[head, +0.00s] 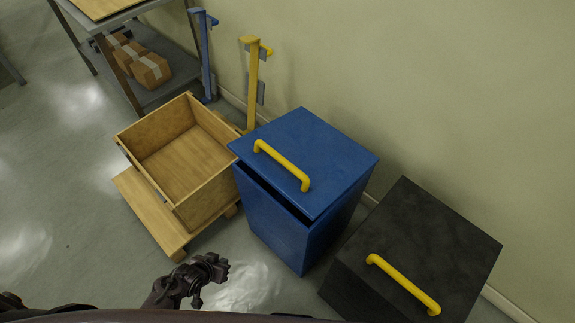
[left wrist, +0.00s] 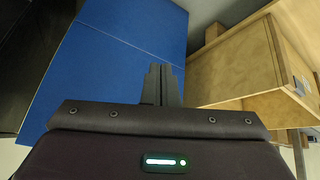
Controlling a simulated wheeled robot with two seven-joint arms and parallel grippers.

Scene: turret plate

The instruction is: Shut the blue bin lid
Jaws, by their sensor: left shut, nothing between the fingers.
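The blue bin (head: 292,232) stands against the wall in the head view. Its blue lid (head: 318,150), with a yellow bar handle (head: 282,165), lies over the top. A narrow dark gap shows under the lid's front edge, so it looks slightly raised there. My left gripper (head: 213,269) is low in front of the bin, to its left, apart from it. In the left wrist view its fingers (left wrist: 161,85) are together and empty, with the bin's blue surface (left wrist: 105,75) beyond them. My right gripper is not in view.
An open wooden crate (head: 145,145) on a pallet (head: 140,205) stands left of the bin. A black bin (head: 440,230) with a yellow handle stands close on the right. Yellow (head: 252,85) and blue posts (head: 205,55) stand behind. Floor is free at front left.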

